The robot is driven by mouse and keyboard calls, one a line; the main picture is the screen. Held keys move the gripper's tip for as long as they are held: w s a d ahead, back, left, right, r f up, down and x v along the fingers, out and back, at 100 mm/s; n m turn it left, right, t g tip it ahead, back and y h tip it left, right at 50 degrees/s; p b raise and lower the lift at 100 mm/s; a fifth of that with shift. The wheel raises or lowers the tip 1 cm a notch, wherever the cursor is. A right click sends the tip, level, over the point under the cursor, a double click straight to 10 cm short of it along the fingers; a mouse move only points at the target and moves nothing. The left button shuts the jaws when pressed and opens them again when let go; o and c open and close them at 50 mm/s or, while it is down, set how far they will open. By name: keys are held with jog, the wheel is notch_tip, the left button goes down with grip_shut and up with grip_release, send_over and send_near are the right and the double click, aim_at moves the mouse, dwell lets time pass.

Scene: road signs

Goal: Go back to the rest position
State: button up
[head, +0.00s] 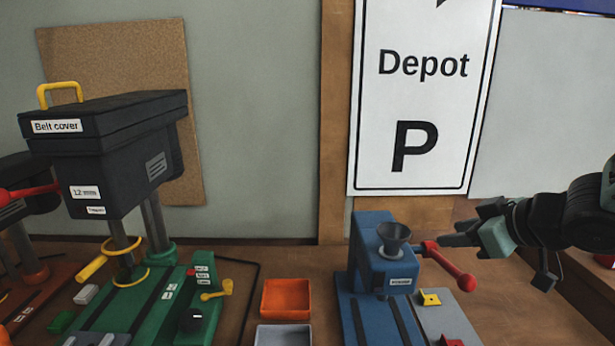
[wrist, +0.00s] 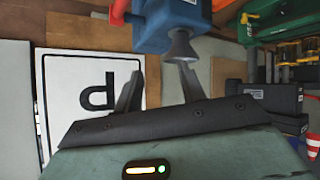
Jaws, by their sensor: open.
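My gripper (head: 462,238) is at the right of the head view, reaching in from the right edge, with its fingers pointing left. It is close to the red-knobbed lever (head: 452,268) of a blue machine (head: 372,262); whether it touches the lever cannot be told. In the wrist view my gripper (wrist: 158,90) shows two dark fingers spread apart, with nothing between them but background and the grey funnel (wrist: 181,50) of the blue machine beyond.
A green drill press with a black belt cover (head: 110,150) stands at the left. An orange tray (head: 286,299) and a grey tray (head: 283,335) lie on the bench between the machines. A white Depot sign (head: 420,110) hangs behind the blue machine.

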jog(key=s+a+f+g+h+b, duration=0.2)
jog(key=s+a+f+g+h, duration=0.1)
jog(key=s+a+f, duration=0.4)
jog(key=s+a+f+g+b, duration=0.1)
jog(key=s+a+g, duration=0.2)
jog(key=s, duration=0.6)
jog(key=s+a+f+g+h+b, duration=0.1)
jog(key=s+a+f+g, duration=0.1)
jog(key=s, duration=0.7)
jog(key=shift+a+g, duration=0.75)
jog(key=shift+g, duration=0.15)
